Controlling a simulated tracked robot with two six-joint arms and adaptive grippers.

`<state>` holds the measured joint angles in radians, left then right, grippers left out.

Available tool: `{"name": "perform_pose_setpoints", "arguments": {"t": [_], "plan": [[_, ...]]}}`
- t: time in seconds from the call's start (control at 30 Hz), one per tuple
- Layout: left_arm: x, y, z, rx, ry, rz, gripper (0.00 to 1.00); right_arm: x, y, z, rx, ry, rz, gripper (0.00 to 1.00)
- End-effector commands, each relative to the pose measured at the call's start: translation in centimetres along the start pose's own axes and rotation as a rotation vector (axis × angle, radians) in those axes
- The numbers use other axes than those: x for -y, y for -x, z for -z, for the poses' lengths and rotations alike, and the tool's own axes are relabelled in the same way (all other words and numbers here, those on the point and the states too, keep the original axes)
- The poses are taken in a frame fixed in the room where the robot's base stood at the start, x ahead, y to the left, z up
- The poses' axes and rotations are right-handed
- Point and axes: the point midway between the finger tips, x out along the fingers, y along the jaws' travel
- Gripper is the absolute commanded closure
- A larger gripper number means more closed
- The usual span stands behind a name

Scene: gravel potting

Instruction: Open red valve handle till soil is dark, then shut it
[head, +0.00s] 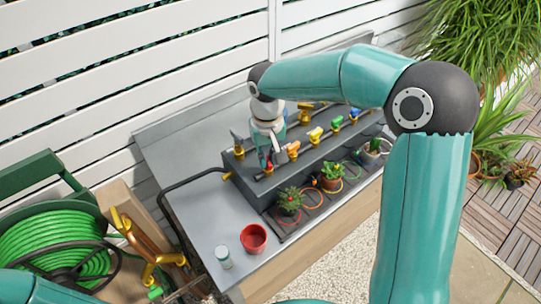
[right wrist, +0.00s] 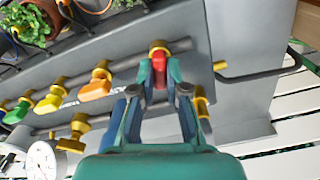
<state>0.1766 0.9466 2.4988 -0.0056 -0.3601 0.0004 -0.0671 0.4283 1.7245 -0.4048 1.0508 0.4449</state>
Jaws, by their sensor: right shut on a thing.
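The red valve handle (right wrist: 158,66) sits on a brass valve at the end of the dark grey manifold (right wrist: 110,42). My right gripper (right wrist: 160,72) is shut on this handle, with one finger on each side of it. In the head view the right gripper (head: 268,158) reaches down to the manifold's left end and mostly hides the handle. The nearest potted plant (head: 289,199) stands in front of that end; leaves cover much of its soil, and the soil's shade is too small to judge. My left gripper is out of view.
Orange (head: 293,150), yellow (head: 315,134) and other coloured valves line the manifold to the right. A red pot (head: 253,238) and a small white jar (head: 223,257) stand on the bench's front left. A green hose reel (head: 55,240) is at far left.

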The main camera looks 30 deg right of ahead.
Motion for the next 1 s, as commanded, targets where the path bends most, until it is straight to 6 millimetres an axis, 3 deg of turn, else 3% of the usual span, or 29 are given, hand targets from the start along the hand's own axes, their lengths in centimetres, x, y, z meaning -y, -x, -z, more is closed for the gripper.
{"name": "perform_pose_setpoints", "arguments": {"t": [0.43, 1.0], "plan": [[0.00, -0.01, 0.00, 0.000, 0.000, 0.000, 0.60, 0.04, 0.24, 0.19, -0.008, 0.273, 0.001, 1.00], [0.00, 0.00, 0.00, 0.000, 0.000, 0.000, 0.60, -0.02, 0.25, 0.21, -0.009, 0.321, -0.001, 1.00]]}}
